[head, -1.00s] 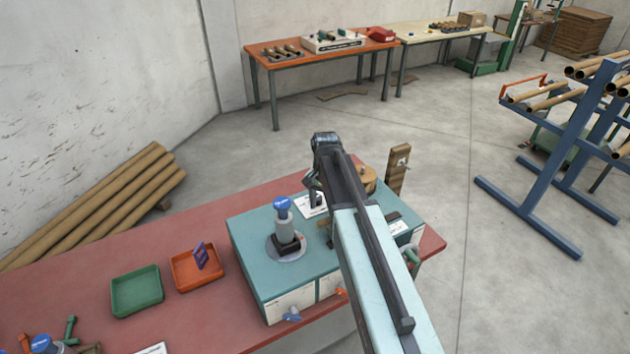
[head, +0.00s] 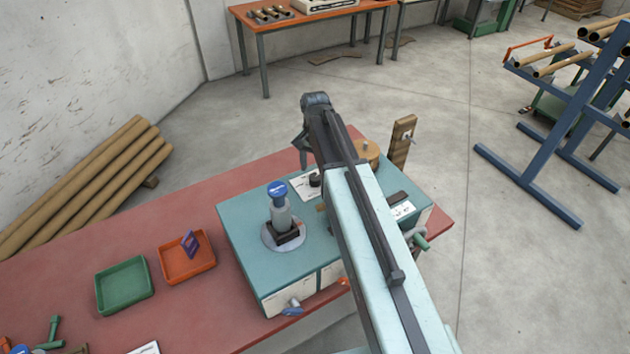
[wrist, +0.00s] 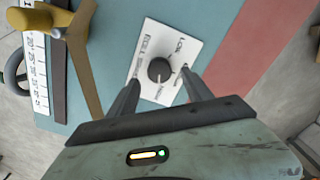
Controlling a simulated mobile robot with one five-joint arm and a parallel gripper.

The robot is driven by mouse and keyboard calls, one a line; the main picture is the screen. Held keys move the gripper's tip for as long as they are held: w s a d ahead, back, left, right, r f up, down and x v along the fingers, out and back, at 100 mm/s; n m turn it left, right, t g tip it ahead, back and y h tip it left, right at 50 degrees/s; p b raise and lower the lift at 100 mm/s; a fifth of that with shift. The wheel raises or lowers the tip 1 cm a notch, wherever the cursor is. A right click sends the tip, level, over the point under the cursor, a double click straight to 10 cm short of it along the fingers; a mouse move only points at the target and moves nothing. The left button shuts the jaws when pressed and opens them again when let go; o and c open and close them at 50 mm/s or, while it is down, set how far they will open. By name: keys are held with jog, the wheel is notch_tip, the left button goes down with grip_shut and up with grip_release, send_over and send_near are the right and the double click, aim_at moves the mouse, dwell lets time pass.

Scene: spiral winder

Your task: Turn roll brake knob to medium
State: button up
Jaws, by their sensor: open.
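The roll brake knob (wrist: 159,69) is a round black dial on a white label plate (wrist: 150,45) on the teal machine top. In the wrist view the plate shows a roll brake title and "LOW" at upper right; the other markings are too small to read surely. I cannot tell where the knob points. My gripper (wrist: 160,77) is open, with its fingers on either side of the knob in that view, apart from it. In the head view my gripper (head: 302,150) is above and beyond the knob (head: 314,180), with clear space between them.
The teal machine (head: 245,232) carries a blue-topped post (head: 280,208) and a wooden disc (head: 367,152). A wooden upright (head: 401,142) stands behind. Green (head: 124,287) and orange (head: 186,262) trays lie to the left on the red table (head: 80,270). A yellow handle (wrist: 35,18) is at upper left in the wrist view.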

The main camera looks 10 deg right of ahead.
aim_at(315, 177)
notch_tip(315, 177, down, 4)
jog(key=b, duration=0.2)
jog(key=shift+f+b, duration=0.15)
jog(key=shift+b, duration=0.25)
grip_shut()
jog(key=shift+n, duration=0.3)
jog(key=n, duration=0.6)
jog(key=shift+n, duration=0.3)
jog(key=n, duration=0.6)
jog(key=shift+n, duration=0.3)
